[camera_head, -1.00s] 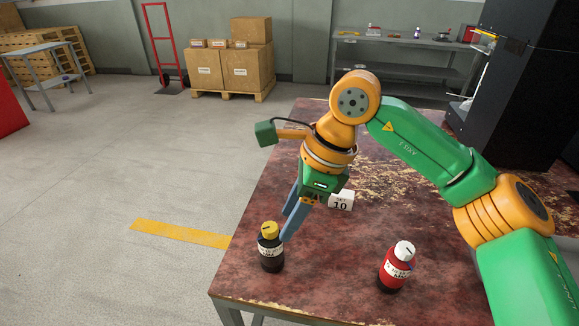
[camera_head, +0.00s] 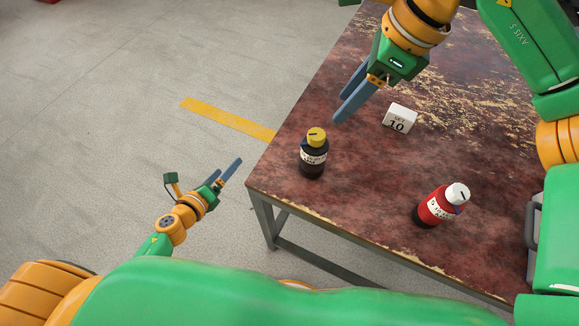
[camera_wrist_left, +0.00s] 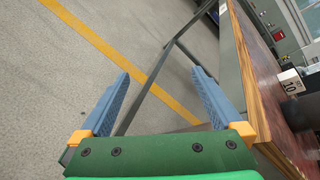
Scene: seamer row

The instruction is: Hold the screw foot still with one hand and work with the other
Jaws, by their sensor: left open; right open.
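I cannot make out a screw foot in either view. My left gripper (camera_head: 228,167) is open and empty, off the table's left side and over the floor. Its spread blue fingers also show in the left wrist view (camera_wrist_left: 161,73), with the table edge to the right. My right gripper (camera_head: 341,108) is open and empty over the table. It is above and to the right of a dark bottle with a yellow cap (camera_head: 313,158), apart from it in the picture. A red bottle with a white cap (camera_head: 440,206) leans in the picture, nearer the front edge.
The worn red-brown table (camera_head: 380,190) has free room between the bottles. A white block marked 10 (camera_head: 399,119) stands right of my right gripper; it also shows in the left wrist view (camera_wrist_left: 291,82). A yellow floor stripe (camera_head: 225,118) runs left of the table.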

